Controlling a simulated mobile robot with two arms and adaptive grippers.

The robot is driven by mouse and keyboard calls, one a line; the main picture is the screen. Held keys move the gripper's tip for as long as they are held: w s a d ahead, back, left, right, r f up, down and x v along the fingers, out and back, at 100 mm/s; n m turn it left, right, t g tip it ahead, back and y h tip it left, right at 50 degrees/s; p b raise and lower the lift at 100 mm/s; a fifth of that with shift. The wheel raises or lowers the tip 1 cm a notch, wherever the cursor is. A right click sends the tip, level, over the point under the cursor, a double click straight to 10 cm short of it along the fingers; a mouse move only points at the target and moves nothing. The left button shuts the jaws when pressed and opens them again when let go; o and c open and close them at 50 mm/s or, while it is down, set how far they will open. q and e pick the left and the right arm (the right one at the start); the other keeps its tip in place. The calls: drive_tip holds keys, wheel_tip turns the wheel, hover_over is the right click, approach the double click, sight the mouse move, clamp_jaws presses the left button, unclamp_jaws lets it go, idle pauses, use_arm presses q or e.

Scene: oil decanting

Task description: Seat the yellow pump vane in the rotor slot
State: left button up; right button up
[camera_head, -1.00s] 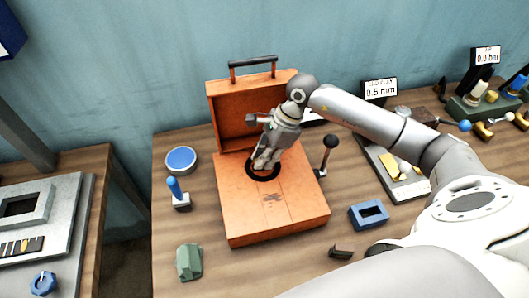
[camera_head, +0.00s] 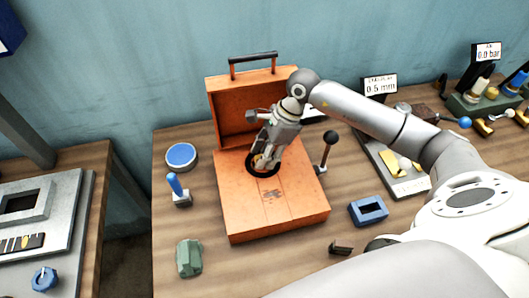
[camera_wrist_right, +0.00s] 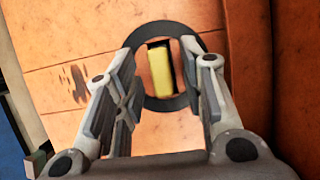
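The yellow pump vane (camera_wrist_right: 160,70) lies in the dark rotor slot (camera_wrist_right: 171,62) in the right wrist view. A dark gap shows along its right side and upper end; how deep it sits I cannot tell. A dark ring (camera_wrist_right: 168,104) surrounds the slot on the orange case (camera_head: 295,205). My right gripper (camera_wrist_right: 166,64) is open, with its fingers spread on either side of the vane and apart from it. In the head view my right gripper (camera_head: 263,156) is over the ring and partly hides it. My left gripper is not in view.
The orange case's lid stands open (camera_head: 229,110) behind my right gripper. A black-knobbed lever (camera_head: 329,142) stands close at its right. A blue block (camera_head: 368,211), a blue-topped dish (camera_head: 181,157), a blue-handled tool (camera_head: 177,188) and a green block (camera_head: 189,257) lie around the case.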

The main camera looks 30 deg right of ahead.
drive_tip(key=b+v, duration=0.3)
drive_tip(key=v, duration=0.9)
drive_tip(key=shift+f, duration=0.15)
